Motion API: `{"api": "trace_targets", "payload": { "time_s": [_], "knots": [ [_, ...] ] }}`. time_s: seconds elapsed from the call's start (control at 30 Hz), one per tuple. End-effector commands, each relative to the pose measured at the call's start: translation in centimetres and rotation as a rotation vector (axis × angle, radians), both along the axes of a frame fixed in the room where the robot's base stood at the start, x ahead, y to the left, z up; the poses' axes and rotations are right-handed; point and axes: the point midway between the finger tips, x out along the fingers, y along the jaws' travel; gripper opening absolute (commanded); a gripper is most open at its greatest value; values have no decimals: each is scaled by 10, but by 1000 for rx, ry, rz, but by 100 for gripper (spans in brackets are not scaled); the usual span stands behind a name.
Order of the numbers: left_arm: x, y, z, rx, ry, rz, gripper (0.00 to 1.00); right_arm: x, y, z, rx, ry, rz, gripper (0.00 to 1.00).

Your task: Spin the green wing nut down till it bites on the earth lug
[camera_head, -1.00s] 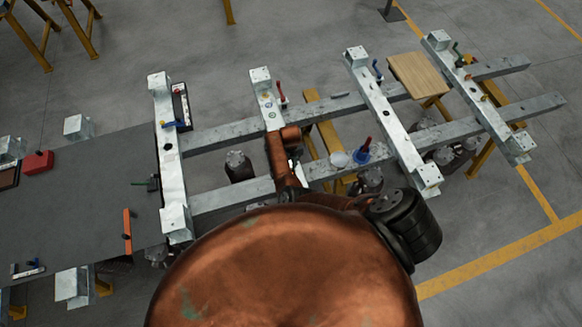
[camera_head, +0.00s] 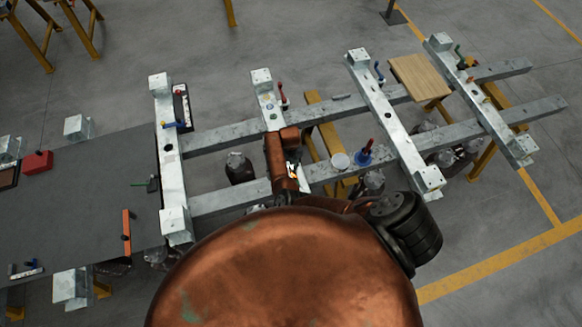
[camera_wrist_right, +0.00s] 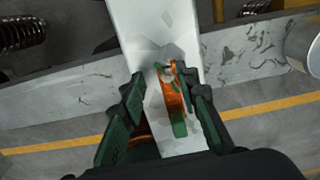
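My right gripper (camera_wrist_right: 166,88) shows in the right wrist view with its two dark, green-padded fingers apart on either side of a pale metal bar (camera_wrist_right: 158,25). Between them stands an orange piece (camera_wrist_right: 172,95) with green parts (camera_wrist_right: 179,129) at its lower and upper ends. This appears to be the green wing nut with its fitting, but I cannot make out the earth lug. The left finger is clear of it; the right finger is close, and contact cannot be judged. In the head view my copper arm covers most of this spot. My left gripper is not in view.
In the head view a pale steel frame with long rails (camera_head: 460,130) and cross members (camera_head: 385,110) spans the floor. A wooden board (camera_head: 420,76) lies at the right. A grey plate (camera_head: 90,195) is at left.

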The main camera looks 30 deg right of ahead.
Motion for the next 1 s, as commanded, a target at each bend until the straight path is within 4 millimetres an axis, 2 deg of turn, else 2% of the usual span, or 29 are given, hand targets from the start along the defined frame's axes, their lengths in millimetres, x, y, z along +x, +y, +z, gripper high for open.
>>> {"api": "trace_targets", "payload": {
  "time_s": [0.1,0.47,1.0],
  "knots": [
    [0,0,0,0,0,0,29,-1,-3,0,-3,2,-3,38],
    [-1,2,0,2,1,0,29,-1,-4,5,-6,1,-4,38],
    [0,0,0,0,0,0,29,-1,-2,73,-2,1,-1,38]
  ]
}}
